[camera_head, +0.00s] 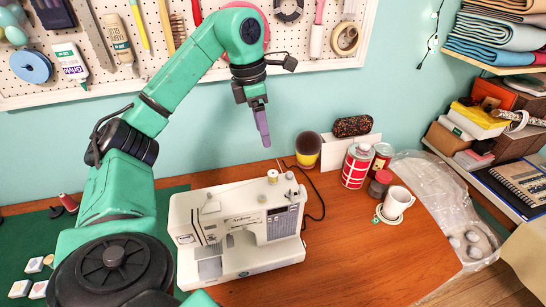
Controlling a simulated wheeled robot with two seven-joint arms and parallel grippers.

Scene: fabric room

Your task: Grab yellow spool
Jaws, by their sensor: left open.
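A small pale-yellow spool (272,176) stands upright on top of the white sewing machine (205,228), near its right end. My left gripper (265,140) is open and empty. It points down with its purple fingers, appearing above and slightly left of the spool in the picture, with a visible gap between them. The fingers overlap in this view, so the gap between the jaws does not show. My right gripper is not in view.
A dark and yellow round container (308,148), red-and-white tins (356,166) and a white mug (396,202) stand right of the machine. A red spool (68,202) is at the left. A pegboard (200,62) hangs behind. The wooden tabletop (345,255) is clear in front.

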